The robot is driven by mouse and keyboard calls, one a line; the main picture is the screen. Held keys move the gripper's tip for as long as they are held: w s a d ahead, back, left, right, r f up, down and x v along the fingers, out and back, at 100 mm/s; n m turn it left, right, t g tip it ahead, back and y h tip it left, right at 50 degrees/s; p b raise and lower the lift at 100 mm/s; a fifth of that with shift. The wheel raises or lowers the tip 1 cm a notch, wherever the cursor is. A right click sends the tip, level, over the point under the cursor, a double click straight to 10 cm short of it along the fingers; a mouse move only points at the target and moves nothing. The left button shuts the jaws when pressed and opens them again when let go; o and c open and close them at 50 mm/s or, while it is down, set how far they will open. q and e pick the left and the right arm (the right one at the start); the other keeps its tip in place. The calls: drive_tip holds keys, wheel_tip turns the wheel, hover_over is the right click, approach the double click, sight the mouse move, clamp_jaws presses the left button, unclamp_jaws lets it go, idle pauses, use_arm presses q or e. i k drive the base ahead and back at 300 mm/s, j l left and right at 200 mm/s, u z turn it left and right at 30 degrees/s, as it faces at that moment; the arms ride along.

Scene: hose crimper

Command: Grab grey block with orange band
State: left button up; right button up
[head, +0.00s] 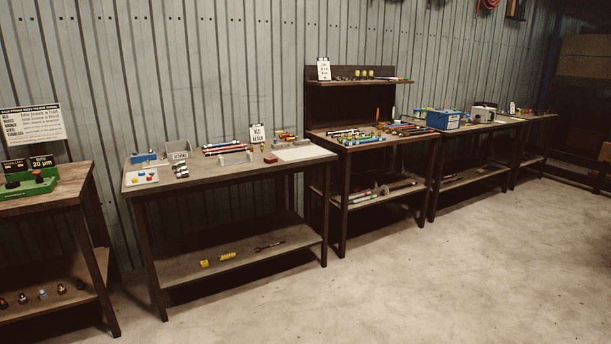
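I cannot make out a grey block with an orange band for certain; the small items are too far away to tell. Candidates stand on the second workbench (215,178): a light grey box (178,147) with a label and a long low pale grey piece (236,160). Small silver cylindrical pieces (181,170) lie in front of the box. No orange band shows clearly on any of them. Neither my left nor my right gripper is in view.
A nearer bench (60,192) with a green tray (28,186) stands at left. More benches run right along the corrugated wall, one with blue boxes (443,119). The second bench's lower shelf (180,273) holds yellow pieces and a wrench. The concrete floor (430,280) is clear.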

sight(275, 145)
drive_tip(key=i+l+z, duration=0.25)
drive_tip(key=i, duration=0.95)
drive_tip(key=i+z, duration=0.25)
drive_tip(key=i, duration=0.9)
drive_tip(key=i+l+u, duration=0.15)
drive_tip(key=i, duration=0.4)
drive_tip(key=i+l+u, duration=0.15)
drive_tip(key=i, duration=0.35)
drive_tip(key=i+l+u, duration=0.2)
drive_tip(key=i, duration=0.35)
drive_tip(key=i+l+u, duration=0.15)
drive_tip(key=i, duration=0.35)
drive_tip(key=l, duration=0.1)
